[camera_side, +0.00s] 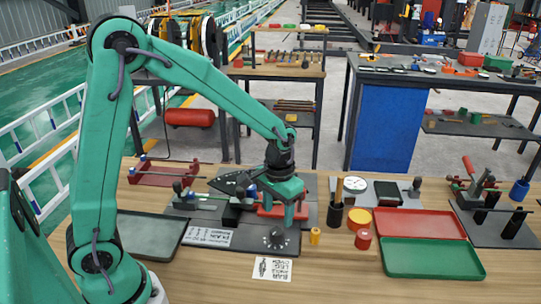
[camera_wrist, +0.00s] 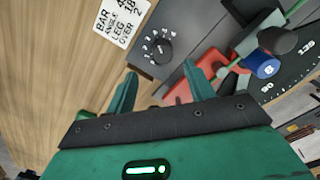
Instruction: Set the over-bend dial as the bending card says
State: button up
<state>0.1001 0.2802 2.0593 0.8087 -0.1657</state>
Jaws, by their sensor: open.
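The over-bend dial (camera_wrist: 160,48) is a round black knob with white marks around it on a dark plate. In the side view the dial (camera_side: 275,238) sits at the plate's front. I cannot tell its setting. The white bending card (camera_wrist: 122,22) lies on the wood beside the plate, its top cut off in the wrist view; its last line seems to read OVER 2. In the side view the card (camera_side: 272,268) lies in front of the dial. My gripper (camera_wrist: 160,76) is open and empty, its fingers apart and pointing toward the dial. In the side view my gripper (camera_side: 290,218) is above the plate, behind the dial.
A red part (camera_wrist: 208,70) of the bender lies close by my right finger, with a blue-capped piece (camera_wrist: 263,66) beyond. A yellow cylinder (camera_side: 315,236), a red pot (camera_side: 363,239) and a black pen cup (camera_side: 335,214) stand right of the dial. Bare wood lies in front.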

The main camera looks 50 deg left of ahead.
aim_at(277, 232)
jog(key=shift+a+f, duration=0.15)
jog(key=shift+f, duration=3.5)
jog(key=c, duration=1)
